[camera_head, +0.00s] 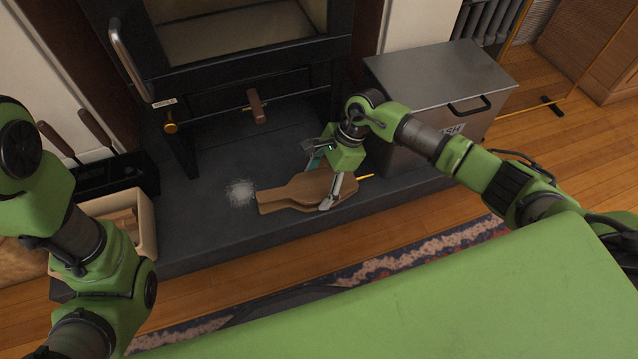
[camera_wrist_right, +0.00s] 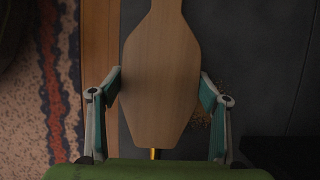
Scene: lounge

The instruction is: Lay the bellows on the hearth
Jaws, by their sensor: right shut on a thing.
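The bellows (camera_head: 290,193) are a flat, pale brown wooden body with a brass nozzle. They are level at the front of the dark hearth slab (camera_head: 205,225), the handle end pointing left and the nozzle right. I cannot tell whether they touch the slab or are just above it. My right gripper (camera_head: 325,180) is shut across the wide body, one finger on each side. In the right wrist view the bellows (camera_wrist_right: 160,80) lie between both fingers, nozzle toward the palm. My left arm shows at the left, but its gripper is out of frame.
A pale grey patch (camera_head: 240,192) lies on the slab left of the bellows. The black stove (camera_head: 250,75) stands behind. A grey metal ash box (camera_head: 435,75) stands right. A bin (camera_head: 145,220) and a dark tool holder (camera_head: 95,180) stand left. A patterned rug (camera_head: 440,250) lies in front.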

